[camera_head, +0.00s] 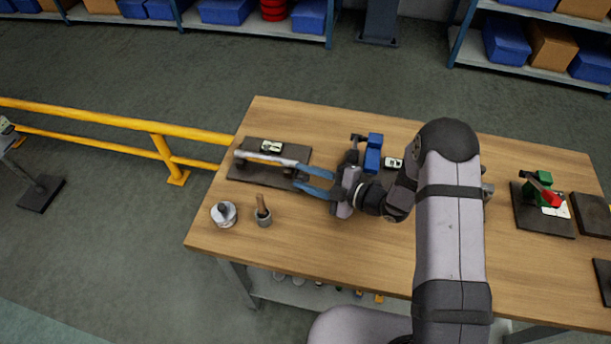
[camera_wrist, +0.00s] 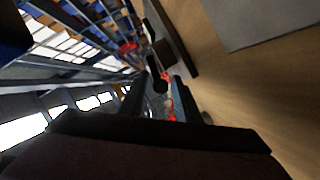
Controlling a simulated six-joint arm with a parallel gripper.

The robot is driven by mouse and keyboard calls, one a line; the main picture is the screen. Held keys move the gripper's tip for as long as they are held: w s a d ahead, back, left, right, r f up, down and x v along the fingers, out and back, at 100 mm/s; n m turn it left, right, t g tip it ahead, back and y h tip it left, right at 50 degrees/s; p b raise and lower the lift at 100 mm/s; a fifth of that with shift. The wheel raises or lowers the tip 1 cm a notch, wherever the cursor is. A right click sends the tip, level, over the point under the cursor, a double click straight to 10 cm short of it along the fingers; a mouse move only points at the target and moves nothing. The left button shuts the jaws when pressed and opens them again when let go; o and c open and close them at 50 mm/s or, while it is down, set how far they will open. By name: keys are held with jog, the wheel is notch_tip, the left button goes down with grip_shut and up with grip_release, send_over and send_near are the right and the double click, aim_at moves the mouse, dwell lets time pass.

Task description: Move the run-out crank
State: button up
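What looks like the crank, a pale grey bar (camera_head: 262,157), lies across small dark supports on a dark plate (camera_head: 240,174) at the table's left end. My gripper (camera_head: 295,176) has two blue fingers, spread apart and pointing left at the bar's right end. In the wrist view, the gripper (camera_wrist: 161,78) shows as two dark fingers with a gap between them. A dark rounded end (camera_wrist: 158,84), perhaps part of the crank, appears in that gap. I cannot tell whether the fingers touch it.
A white round container (camera_head: 223,214) and a grey cup (camera_head: 264,217) holding a brown handle stand at the front left. A blue device (camera_head: 373,153) stands behind my wrist. A green and red device (camera_head: 541,188) sits at the right. A yellow rail (camera_head: 110,118) runs left of the table.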

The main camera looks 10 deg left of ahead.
jog(key=shift+s, duration=0.1)
grip_shut()
jog(key=shift+r+m+p, duration=0.2)
jog(key=shift+m+p, duration=0.1)
jog(key=shift+m, duration=0.2)
jog(key=shift+g, duration=0.4)
jog(key=shift+o, duration=0.7)
grip_release()
jog(key=shift+f, duration=0.1)
jog(key=shift+o, duration=0.8)
